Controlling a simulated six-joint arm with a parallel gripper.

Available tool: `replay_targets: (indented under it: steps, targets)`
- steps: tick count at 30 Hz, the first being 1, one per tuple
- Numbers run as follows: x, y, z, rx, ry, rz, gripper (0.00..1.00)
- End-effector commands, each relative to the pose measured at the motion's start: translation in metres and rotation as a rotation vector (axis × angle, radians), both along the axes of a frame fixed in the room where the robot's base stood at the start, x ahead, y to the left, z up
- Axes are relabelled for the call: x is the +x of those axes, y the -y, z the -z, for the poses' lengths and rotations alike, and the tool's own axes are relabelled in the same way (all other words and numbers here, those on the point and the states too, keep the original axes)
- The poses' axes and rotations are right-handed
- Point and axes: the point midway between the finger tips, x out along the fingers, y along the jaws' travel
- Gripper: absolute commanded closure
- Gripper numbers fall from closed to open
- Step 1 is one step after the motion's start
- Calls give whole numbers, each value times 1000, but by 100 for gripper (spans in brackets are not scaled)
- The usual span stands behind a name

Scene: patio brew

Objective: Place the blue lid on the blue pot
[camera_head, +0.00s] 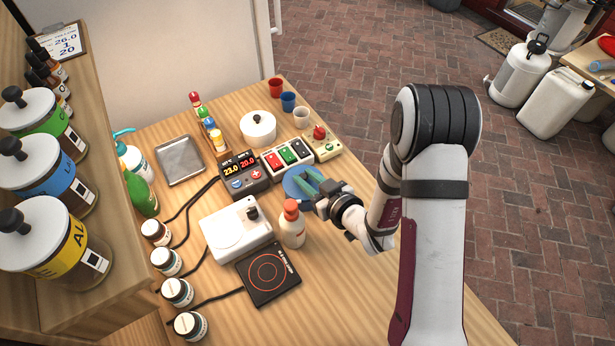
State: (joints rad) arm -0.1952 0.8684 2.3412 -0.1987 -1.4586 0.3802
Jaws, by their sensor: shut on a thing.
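A flat round blue piece (293,184), which looks like the blue lid, shows at the middle of the wooden table. My gripper (312,186) is over it, coming in from the right, with its fingers shut on it. The fingers cover part of it, so its knob and right side are hidden. I cannot make out a separate blue pot; whether it is beneath the blue piece is hidden.
Close behind are a control box (243,172), a switch panel (287,155) and a white lidded pot (258,129). A white bottle with an orange cap (292,226), a white device (234,232) and a hot plate (268,274) stand nearby. Bare table lies front right.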

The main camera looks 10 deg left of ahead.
Motion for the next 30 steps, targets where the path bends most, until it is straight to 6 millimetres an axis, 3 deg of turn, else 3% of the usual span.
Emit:
replay_targets:
  steps: [15,16,20,30]
  targets:
    - [0,0,9,0,1,-1,100]
    - [0,0,9,0,1,0,71]
    - [0,0,9,0,1,0,48]
    - [1,0,3,1,2,1,45]
